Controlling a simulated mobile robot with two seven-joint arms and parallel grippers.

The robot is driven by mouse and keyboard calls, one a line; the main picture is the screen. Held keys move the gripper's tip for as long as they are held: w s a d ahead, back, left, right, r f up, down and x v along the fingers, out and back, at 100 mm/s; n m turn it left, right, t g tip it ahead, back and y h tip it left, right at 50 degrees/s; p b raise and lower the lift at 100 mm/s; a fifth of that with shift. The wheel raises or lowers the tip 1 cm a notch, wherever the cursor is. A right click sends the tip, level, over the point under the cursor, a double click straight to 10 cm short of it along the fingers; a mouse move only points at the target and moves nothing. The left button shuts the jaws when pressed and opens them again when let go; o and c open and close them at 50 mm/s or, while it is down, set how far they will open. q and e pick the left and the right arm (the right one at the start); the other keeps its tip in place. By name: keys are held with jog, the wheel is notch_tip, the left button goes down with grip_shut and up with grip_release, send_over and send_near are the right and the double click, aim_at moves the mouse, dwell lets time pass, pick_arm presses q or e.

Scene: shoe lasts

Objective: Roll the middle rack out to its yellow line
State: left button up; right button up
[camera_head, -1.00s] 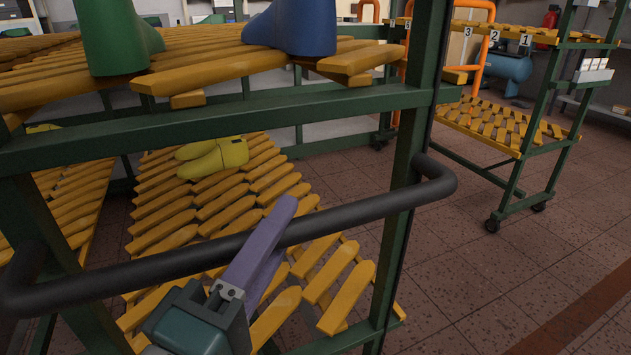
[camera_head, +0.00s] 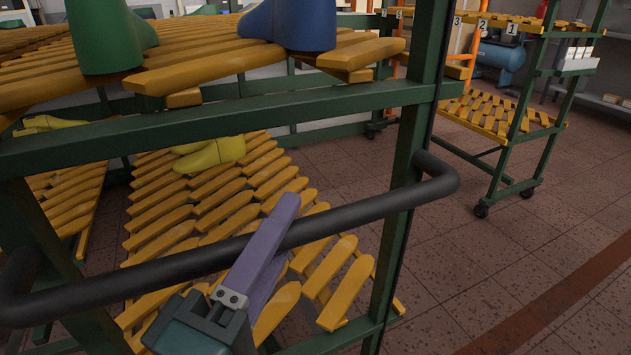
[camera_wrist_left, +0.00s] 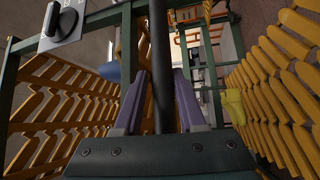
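A green-framed rack (camera_head: 407,190) with slatted yellow-wood shelves fills the near part of the head view. Its black push handle (camera_head: 365,214) runs across the front. My left gripper (camera_head: 283,235), with purple fingers, is shut on this handle; the wrist view shows the bar between the two fingers (camera_wrist_left: 160,80). Green (camera_head: 108,40) and blue (camera_head: 300,22) shoe lasts stand on its upper shelf; yellow lasts (camera_head: 212,155) lie on a lower shelf. No yellow floor line shows. My right gripper is out of view.
Another wheeled rack (camera_head: 510,140) stands at the back right, with number tags 1, 2 and 3 on its shelf. A blue tank (camera_head: 500,62) is behind it. Tiled floor (camera_head: 480,270) is open at right, crossed by a reddish-brown stripe (camera_head: 560,310).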

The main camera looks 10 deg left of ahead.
pick_arm(q)
jog(key=shift+o, duration=1.4)
jog(key=shift+f, duration=0.1)
jog(key=shift+s, duration=0.1)
jog(key=v, duration=1)
